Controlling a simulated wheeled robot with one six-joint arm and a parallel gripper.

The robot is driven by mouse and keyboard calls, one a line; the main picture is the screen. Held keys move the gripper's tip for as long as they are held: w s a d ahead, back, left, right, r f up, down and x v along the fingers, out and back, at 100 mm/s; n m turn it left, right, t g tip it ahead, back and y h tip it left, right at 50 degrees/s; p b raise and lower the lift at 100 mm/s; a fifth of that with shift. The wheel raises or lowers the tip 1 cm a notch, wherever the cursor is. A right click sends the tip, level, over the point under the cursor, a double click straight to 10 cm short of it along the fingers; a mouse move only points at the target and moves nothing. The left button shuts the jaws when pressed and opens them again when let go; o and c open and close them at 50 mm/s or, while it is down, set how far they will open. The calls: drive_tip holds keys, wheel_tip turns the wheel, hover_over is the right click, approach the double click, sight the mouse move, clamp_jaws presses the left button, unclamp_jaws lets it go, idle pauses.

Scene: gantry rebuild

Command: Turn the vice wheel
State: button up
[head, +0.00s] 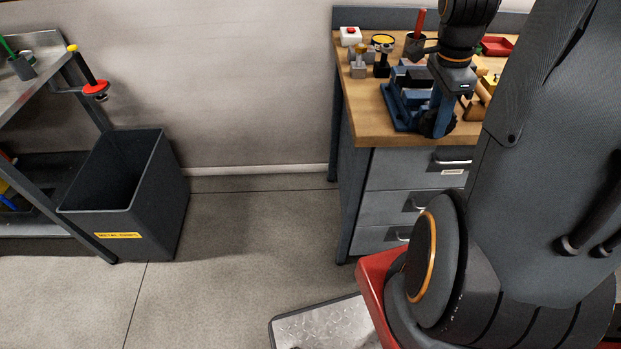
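A blue vice (398,112) stands on the wooden top of the workbench, near its front edge. A dark round part at the vice's front right (437,124) looks like its wheel, but it is small and partly covered. My gripper (441,108) comes down from above, over this front right end of the vice. Its fingers are dark and merge with the vice, so I cannot tell whether they touch the wheel or whether they are open or shut.
The workbench (362,128) also holds a white box with a red button (350,36), a dark cup (414,46) and a red tray (496,46). A grey bin (150,195) stands at left beside a metal bench (40,48). The floor between is clear.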

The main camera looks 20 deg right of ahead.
drive_tip(key=shift+d+y+p, duration=0.1)
drive_tip(key=shift+y+p, duration=0.3)
drive_tip(key=shift+p, duration=0.05)
drive_tip(key=shift+r, duration=0.2)
drive_tip(key=shift+n, duration=0.3)
drive_tip(key=r, duration=0.2)
drive_tip(key=r+b, duration=0.1)
drive_tip(key=r, duration=0.4)
drive_tip(key=shift+w+a+r, duration=0.1)
drive_tip(key=shift+a, duration=0.3)
drive_tip(key=w+a+f+n+t+b, duration=0.1)
drive_tip(key=a+f+n+b, duration=0.3)
drive_tip(key=a+n, duration=0.6)
drive_tip(key=a+f+n+t+b, duration=0.15)
drive_tip(key=a+f+n, duration=0.45)
drive_tip(key=a, duration=0.6)
drive_tip(key=s+a+f+n+g+b, duration=0.1)
drive_tip(key=a+f+n+b, duration=0.4)
drive_tip(key=f+b, duration=0.5)
drive_tip(key=s+a+b, duration=0.1)
drive_tip(key=a+b, duration=0.1)
drive_tip(key=b, duration=0.2)
drive_tip(key=shift+a+g+y, duration=0.3)
drive_tip(key=shift+g+y, duration=0.05)
drive_tip(key=shift+y, duration=0.05)
drive_tip(key=shift+s, duration=0.1)
